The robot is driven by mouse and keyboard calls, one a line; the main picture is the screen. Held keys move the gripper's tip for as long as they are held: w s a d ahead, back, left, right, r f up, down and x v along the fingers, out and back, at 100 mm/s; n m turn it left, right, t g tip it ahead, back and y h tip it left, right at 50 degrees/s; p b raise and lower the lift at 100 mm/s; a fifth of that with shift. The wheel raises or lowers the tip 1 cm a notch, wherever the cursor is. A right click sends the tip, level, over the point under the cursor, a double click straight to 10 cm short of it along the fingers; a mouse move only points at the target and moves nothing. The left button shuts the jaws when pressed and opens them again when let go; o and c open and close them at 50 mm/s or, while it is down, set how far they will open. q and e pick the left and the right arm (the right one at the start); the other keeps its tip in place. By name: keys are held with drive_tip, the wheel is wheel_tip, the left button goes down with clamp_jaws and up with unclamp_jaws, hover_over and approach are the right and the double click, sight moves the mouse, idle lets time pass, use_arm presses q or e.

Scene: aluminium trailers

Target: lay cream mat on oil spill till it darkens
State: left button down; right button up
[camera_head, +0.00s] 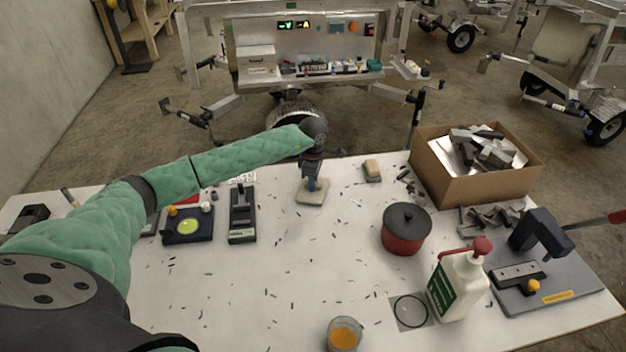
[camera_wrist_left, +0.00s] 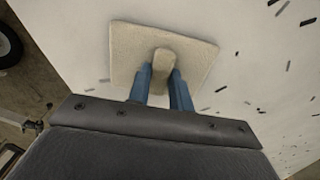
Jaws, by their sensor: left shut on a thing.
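The cream mat (camera_head: 311,197) is a small pale square with a raised grip on top, at the back middle of the white table. My left gripper (camera_head: 313,182) is above it, shut on that grip. In the left wrist view, the two blue fingers (camera_wrist_left: 161,85) pinch the grip from both sides, and the mat (camera_wrist_left: 125,50) spreads beyond them, still pale. I cannot tell whether it touches the tabletop or hangs just above it. I make out no oil spill; the surface under the mat is hidden. My right gripper is not in view.
Dark chips litter the table (camera_head: 280,290). A red pot (camera_head: 404,238), white bottle (camera_head: 459,288), glass of orange liquid (camera_head: 343,335) and lever press (camera_head: 545,265) stand at the front and right. A cardboard box (camera_head: 475,188) is at back right; a tan block (camera_head: 372,168) lies near the mat.

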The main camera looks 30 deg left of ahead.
use_arm(q)
drive_tip(key=shift+f, duration=0.1)
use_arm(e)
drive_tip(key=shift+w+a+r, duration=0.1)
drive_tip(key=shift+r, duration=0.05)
use_arm(q)
drive_tip(key=c, duration=1.3)
unclamp_jaws()
drive_tip(key=shift+o, duration=0.2)
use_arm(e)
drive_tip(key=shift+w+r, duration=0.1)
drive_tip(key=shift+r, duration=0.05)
